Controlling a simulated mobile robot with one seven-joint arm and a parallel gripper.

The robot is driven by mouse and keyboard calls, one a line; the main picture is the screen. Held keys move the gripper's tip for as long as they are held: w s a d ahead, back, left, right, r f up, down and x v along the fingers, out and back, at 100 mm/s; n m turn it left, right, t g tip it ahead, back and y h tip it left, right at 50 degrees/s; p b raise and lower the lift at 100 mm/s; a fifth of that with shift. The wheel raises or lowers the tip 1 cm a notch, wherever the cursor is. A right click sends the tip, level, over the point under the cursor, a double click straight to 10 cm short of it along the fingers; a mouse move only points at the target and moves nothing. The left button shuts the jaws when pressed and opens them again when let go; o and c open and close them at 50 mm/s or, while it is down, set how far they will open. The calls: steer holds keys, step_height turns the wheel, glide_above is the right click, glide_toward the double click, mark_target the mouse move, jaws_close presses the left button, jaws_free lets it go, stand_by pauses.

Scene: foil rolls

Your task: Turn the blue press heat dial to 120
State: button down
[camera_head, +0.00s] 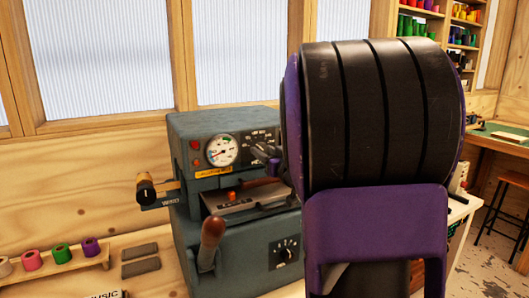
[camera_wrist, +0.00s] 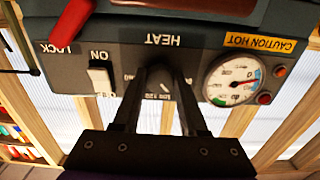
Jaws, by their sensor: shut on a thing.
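The blue press (camera_head: 187,160) stands on the bench, a dark blue-grey machine with a control panel. The wrist view shows that panel upside down, with the word HEAT above the heat dial (camera_wrist: 165,86). My gripper (camera_wrist: 164,74) is shut on the dial, one black finger on each side. The fingers hide much of the dial and its scale; part of the scale shows between them, but I cannot tell the exact setting. In the head view my gripper (camera_head: 271,160) reaches the panel from the right, and the dial is hidden behind it.
A round gauge (camera_wrist: 232,80) and a yellow CAUTION HOT label (camera_wrist: 258,42) sit beside the dial. An ON switch (camera_wrist: 100,78) and a red LOCK lever (camera_wrist: 70,20) are on its other side. A second dial (camera_head: 287,250) is lower on the press, near a wooden-handled lever (camera_head: 212,234).

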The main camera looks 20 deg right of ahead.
steer(key=shift+m, duration=0.3)
steer(key=m+p, duration=0.2)
steer(key=m, duration=0.3)
steer(key=shift+r, duration=0.15)
steer(key=m+p, duration=0.2)
steer(key=m, duration=0.3)
steer(key=shift+m+p, duration=0.3)
steer(key=shift+m, duration=0.1)
steer(key=shift+c, duration=2.2)
jaws_free()
steer(key=shift+w, duration=0.1)
steer(key=shift+a, duration=0.1)
